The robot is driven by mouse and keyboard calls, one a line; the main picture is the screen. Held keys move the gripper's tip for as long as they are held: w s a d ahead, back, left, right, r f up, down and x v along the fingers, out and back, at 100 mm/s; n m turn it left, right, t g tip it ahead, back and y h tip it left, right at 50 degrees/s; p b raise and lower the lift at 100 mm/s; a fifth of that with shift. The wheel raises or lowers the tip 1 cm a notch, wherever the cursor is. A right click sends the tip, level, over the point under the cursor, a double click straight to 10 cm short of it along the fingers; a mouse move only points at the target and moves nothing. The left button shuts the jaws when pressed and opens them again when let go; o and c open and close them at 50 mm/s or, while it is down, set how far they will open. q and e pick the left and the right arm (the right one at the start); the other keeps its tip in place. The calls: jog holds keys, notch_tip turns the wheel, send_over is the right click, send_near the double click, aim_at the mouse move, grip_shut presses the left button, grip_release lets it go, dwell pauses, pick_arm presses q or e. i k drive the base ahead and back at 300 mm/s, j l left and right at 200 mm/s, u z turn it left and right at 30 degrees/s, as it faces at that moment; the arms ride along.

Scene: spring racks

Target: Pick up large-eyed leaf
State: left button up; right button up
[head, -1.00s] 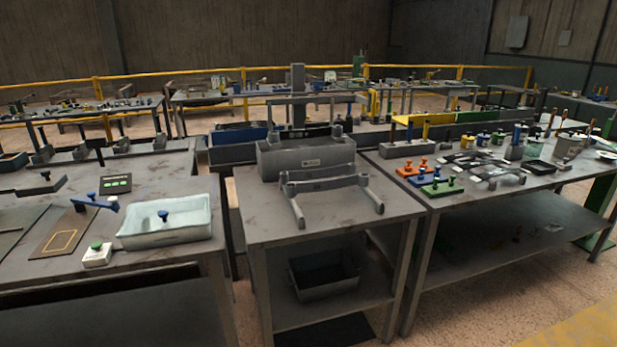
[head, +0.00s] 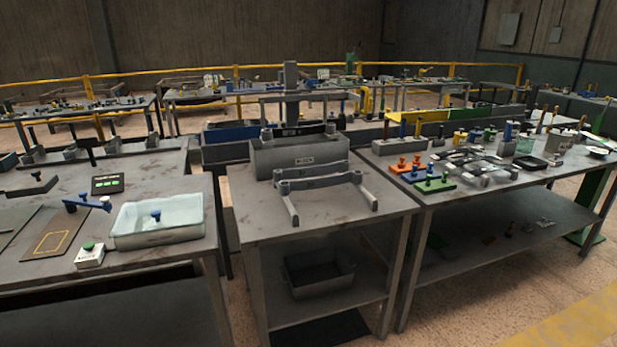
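I cannot single out the large-eyed leaf for certain. Dark curved leaf-like bars (head: 318,180) with round ends lie in front of and against a grey bin (head: 300,157) on the middle table (head: 255,215). Several small grey metal parts (head: 480,165) lie on the right table, too small to tell apart. Neither of my grippers shows in the head view.
The left table holds a translucent tray (head: 160,238), a white box with a green button (head: 90,255) and a small display (head: 108,184). Orange, blue and green peg blocks (head: 435,186) sit on the right table. A dark bin (head: 320,275) stands on the middle table's lower shelf. Floor shows in front at right.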

aim_at(329, 129)
jog(key=i+l+z, duration=0.25)
jog(key=l, duration=0.35)
jog(key=i+l+z, duration=0.25)
jog(key=l, duration=0.3)
jog(key=i+l+z, duration=0.25)
jog(key=i+l, duration=0.2)
